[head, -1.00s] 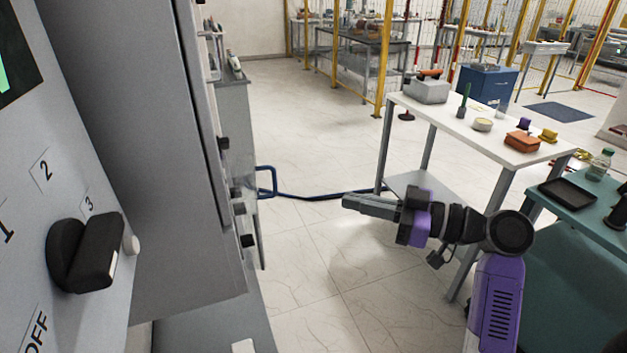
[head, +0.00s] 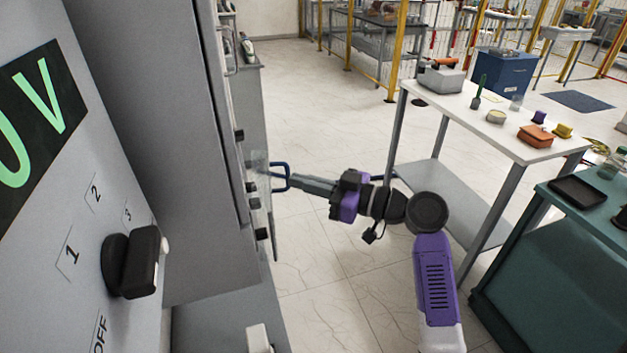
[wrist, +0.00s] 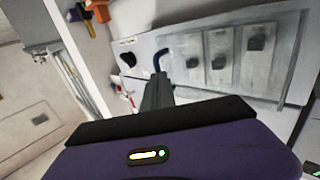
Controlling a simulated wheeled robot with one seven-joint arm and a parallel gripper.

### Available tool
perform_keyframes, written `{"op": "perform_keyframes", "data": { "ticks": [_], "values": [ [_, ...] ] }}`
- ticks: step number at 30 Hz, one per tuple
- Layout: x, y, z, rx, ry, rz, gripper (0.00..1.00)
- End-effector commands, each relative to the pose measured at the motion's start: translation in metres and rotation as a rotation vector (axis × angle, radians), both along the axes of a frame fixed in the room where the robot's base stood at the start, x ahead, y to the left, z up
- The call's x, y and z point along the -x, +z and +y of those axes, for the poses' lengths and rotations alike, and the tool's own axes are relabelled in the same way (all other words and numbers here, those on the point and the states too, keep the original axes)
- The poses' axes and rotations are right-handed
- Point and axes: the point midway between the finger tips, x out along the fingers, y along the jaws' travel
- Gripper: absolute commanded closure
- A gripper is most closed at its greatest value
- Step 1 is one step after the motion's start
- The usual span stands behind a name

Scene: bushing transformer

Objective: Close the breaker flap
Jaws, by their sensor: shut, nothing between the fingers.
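A clear flap (head: 260,165) with a blue handle (head: 281,177) stands out from the grey cabinet's front edge in the head view, so it looks open. My gripper (head: 278,181) is shut and empty. It points left, with its tips at the blue handle; I cannot tell whether they touch it. In the wrist view the shut fingers (wrist: 158,85) end just below the blue handle (wrist: 159,59). To the right of them is a pale panel (wrist: 285,58) with several dark knobs. The flap's full outline is not clear there.
The grey cabinet (head: 150,120) with a black rotary switch (head: 134,262) fills the left side. A white table (head: 510,140) with small items and a teal bench (head: 545,270) stand to the right. The floor (head: 310,110) between cabinet and table is clear.

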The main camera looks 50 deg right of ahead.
Motion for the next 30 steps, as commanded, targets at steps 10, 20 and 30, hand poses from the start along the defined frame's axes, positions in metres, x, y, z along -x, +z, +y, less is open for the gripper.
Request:
{"op": "perform_keyframes", "data": {
  "ticks": [10,20,30],
  "values": [
    [-0.002,-0.001,0.000,0.001,0.000,-0.001,1.00],
    [-0.024,-0.002,0.012,0.001,0.001,-0.003,1.00],
    [-0.027,0.000,0.014,0.000,0.002,-0.001,1.00]
  ]
}}
